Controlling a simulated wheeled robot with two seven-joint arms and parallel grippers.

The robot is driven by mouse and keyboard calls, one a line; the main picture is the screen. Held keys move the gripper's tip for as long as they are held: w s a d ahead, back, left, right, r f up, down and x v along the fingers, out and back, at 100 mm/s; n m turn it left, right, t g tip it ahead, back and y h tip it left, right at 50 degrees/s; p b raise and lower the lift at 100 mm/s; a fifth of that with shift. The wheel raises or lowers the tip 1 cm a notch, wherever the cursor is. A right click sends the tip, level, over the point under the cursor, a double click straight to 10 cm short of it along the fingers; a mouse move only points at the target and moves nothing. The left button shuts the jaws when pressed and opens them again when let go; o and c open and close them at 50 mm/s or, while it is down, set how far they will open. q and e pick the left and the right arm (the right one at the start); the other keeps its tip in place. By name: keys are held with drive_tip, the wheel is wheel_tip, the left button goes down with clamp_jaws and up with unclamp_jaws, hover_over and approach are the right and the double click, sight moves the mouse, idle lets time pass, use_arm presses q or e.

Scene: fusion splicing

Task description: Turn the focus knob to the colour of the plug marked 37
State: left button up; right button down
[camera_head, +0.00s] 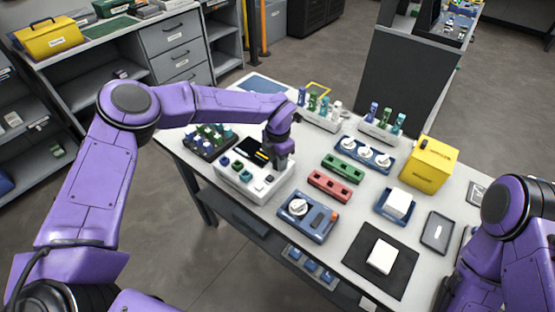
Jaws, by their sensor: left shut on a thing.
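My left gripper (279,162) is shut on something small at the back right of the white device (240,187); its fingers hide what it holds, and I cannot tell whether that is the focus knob. The device has a dark screen with a yellow mark and several green, blue and dark parts on top. Coloured plugs stand upright in two white racks, the left rack (322,121) and the right rack (377,132). Their numbers are too small to read, so I cannot tell which is marked 37. My right gripper is out of view.
A blue box with a white dial (322,226) stands in front right of the device. A green bar (343,168), a red bar (332,188), a yellow box (430,165) and a black mat (357,258) lie to the right. A dark tray (207,153) is behind left.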

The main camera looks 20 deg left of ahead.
use_arm(q)
drive_tip(key=o, duration=0.8)
drive_tip(key=shift+c, duration=0.2)
wheel_tip(320, 180, up, 10)
drive_tip(key=b, duration=0.2)
drive_tip(key=shift+r, duration=0.2)
